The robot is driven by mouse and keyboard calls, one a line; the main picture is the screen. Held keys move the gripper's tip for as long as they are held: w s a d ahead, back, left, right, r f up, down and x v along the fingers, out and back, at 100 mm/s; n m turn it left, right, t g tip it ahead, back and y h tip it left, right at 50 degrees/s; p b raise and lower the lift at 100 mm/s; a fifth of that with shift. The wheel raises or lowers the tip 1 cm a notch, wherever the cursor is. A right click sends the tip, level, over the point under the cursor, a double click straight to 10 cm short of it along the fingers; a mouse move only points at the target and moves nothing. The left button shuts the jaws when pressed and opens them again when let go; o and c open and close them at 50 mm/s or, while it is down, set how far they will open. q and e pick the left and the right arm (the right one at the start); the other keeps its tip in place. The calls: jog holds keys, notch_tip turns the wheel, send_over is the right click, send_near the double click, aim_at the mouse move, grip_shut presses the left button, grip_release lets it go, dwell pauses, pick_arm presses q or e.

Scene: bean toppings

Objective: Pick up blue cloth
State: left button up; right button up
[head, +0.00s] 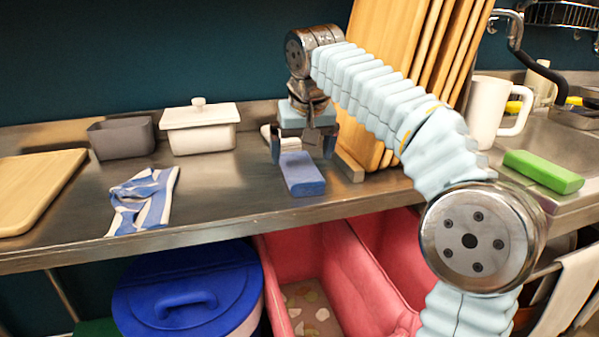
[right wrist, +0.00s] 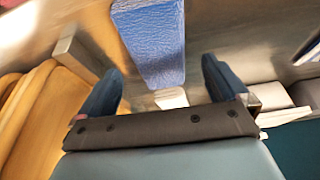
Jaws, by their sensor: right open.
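A blue folded cloth (head: 303,174), a flat oblong with a textured surface, lies on the steel counter below and in front of my right gripper (head: 303,148). The gripper is open and empty, pointing down, with its fingers to either side of the cloth's far end in the head view. In the right wrist view the blue cloth (right wrist: 150,42) lies beyond the open fingers of the gripper (right wrist: 162,88), roughly in line with the gap. I cannot tell whether they touch. A blue-and-white striped cloth (head: 146,200) lies crumpled farther left. My left gripper is not in view.
Wooden boards (head: 400,60) stand upright right of the gripper. A white lidded dish (head: 200,135), a grey container (head: 122,138) and a cutting board (head: 35,190) are at left. A white mug (head: 488,112) and green sponge (head: 543,171) are at right.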

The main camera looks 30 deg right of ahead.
aim_at(300, 166)
jog(key=x, duration=0.4)
jog(key=shift+w+f, duration=0.15)
jog(key=shift+f, duration=0.05)
jog(key=c, duration=1)
